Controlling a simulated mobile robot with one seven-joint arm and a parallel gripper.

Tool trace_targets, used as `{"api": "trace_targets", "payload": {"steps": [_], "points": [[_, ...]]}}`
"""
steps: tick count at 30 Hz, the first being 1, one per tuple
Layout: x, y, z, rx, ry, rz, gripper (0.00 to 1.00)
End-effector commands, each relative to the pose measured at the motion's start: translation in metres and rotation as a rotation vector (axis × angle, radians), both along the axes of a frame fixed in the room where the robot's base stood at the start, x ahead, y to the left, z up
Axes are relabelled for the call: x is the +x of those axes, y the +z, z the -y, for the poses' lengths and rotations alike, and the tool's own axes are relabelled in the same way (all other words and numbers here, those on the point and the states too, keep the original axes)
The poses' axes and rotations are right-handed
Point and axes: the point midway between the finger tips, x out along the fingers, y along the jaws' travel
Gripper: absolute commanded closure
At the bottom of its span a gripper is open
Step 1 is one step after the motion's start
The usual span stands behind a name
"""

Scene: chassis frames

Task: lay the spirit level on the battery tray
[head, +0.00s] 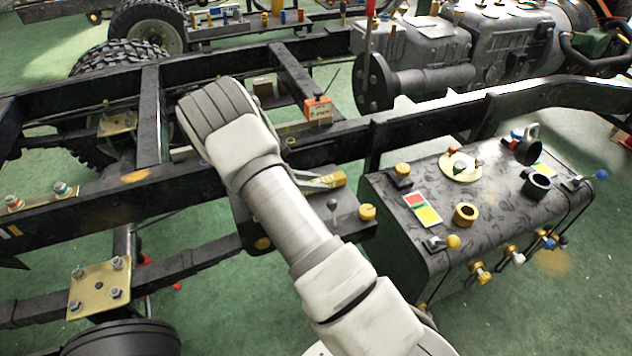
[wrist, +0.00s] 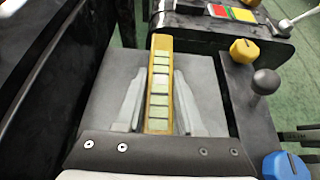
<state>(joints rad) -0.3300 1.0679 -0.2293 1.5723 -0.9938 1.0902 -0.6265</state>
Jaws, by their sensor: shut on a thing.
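The spirit level is a narrow yellow bar with a row of pale green panels on its face. In the wrist view the spirit level (wrist: 160,60) lies lengthwise between the two pale fingers of my gripper (wrist: 160,78), which is shut on it. A flat grey surface, apparently the battery tray (wrist: 213,88), lies beneath the level and fingers. I cannot tell whether the level touches it.
A black-knobbed lever (head: 333,206) and a yellow knob (head: 367,212) stand close to the right of the level. A blue knob (wrist: 285,166) is at the lower right in the wrist view. A dark tank (head: 400,228) with fittings stands right. A chassis rail (head: 345,145) runs behind.

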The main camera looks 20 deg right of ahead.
Motion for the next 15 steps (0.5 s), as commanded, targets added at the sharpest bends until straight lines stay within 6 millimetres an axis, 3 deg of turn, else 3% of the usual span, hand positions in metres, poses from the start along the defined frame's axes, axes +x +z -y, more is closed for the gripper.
{"api": "trace_targets", "payload": {"steps": [15], "points": [[0.0002, -0.0105, 0.0002, -0.001, 0.000, 0.001, 1.00]]}}
